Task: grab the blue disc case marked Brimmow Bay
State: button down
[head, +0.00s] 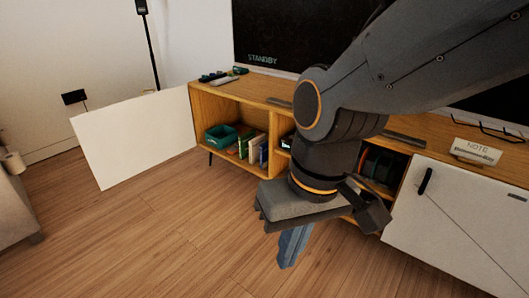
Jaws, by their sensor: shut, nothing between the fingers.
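Several thin upright cases (252,147) stand in a row in the open left compartment of the wooden cabinet. They look green, pale and dark blue, and their lettering is too small to read. I cannot tell which one is marked Brimmow Bay. My gripper (288,262) hangs in front of the cabinet, to the right of the row and nearer to me. Its blue-grey fingers point down over the floor and are shut, with nothing held. My arm hides part of the cabinet's middle.
A teal bin (221,137) sits left of the cases. The white left door (137,138) stands open; a white door (457,226) is at right. A NOTE card (476,151) and glasses (490,130) lie on top. The wooden floor (190,235) in front is clear.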

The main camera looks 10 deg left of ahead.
aim_at(263, 148)
jog(key=u, duration=0.5)
jog(key=i, duration=0.5)
jog(key=u, duration=0.45)
jog(key=i, duration=1.1)
jog(key=z, duration=0.45)
